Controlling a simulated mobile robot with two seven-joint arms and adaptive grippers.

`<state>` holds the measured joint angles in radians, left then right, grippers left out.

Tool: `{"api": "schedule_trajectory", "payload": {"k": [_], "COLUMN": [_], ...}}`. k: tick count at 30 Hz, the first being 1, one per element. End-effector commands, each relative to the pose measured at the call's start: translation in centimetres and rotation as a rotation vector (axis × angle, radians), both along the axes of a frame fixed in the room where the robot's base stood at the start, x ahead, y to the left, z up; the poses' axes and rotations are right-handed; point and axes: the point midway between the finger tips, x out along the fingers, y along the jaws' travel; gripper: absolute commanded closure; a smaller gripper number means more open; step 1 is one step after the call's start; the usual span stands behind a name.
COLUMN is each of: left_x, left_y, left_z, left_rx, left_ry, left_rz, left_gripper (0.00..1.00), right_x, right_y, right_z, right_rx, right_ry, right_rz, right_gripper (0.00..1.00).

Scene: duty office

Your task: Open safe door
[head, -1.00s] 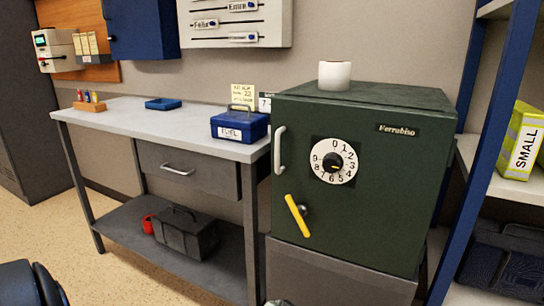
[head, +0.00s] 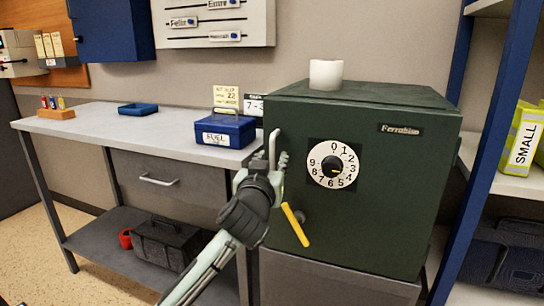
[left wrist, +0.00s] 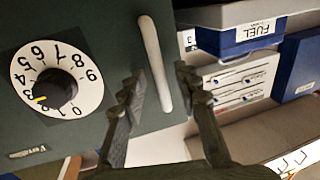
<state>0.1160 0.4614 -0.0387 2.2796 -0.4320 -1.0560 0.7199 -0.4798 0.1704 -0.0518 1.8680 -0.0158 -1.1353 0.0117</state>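The dark green safe (head: 400,200) stands on a grey base with its door shut. A white vertical handle (head: 273,147) is on the door's left side. A numbered dial (head: 333,165) and a slanted yellow lever (head: 295,225) are on the door front. My left gripper (head: 278,160) is at the handle. In the left wrist view, the open fingers (left wrist: 158,90) stand on either side of the white handle (left wrist: 154,60), with visible gaps. The dial (left wrist: 85,75) also shows there, its yellow mark near 3. My right gripper is not in view.
A grey workbench (head: 95,125) stands left of the safe, with a blue FUEL box (head: 225,131) near the handle side. A white roll (head: 326,74) stands on the safe. A blue shelf post (head: 490,150) is close on the right. Floor shows at lower left.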

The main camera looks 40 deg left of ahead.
Motion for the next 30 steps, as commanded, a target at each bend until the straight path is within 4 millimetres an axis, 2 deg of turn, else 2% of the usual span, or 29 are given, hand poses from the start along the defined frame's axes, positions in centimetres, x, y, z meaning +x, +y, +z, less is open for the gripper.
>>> {"api": "schedule_trajectory", "payload": {"k": [4, 13, 21, 30], "left_x": [1.23, 1.50, 1.48, 1.47], "left_y": [0.56, 0.67, 0.68, 0.68], "left_z": [-0.01, -0.09, -0.09, -0.10], "left_rx": [0.000, -0.001, -0.001, -0.001], "left_ry": [0.001, 0.002, 0.002, 0.002], "left_rz": [0.000, -0.001, -0.001, 0.000], "left_gripper": [0.68, 0.68, 1.00, 1.00], "right_x": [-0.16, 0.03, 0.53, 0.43], "right_y": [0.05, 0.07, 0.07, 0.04], "right_z": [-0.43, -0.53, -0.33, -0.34], "right_rx": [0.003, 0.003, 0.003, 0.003], "right_ry": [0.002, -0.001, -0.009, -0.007], "right_rz": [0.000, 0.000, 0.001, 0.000], "right_gripper": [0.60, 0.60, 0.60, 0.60]}}
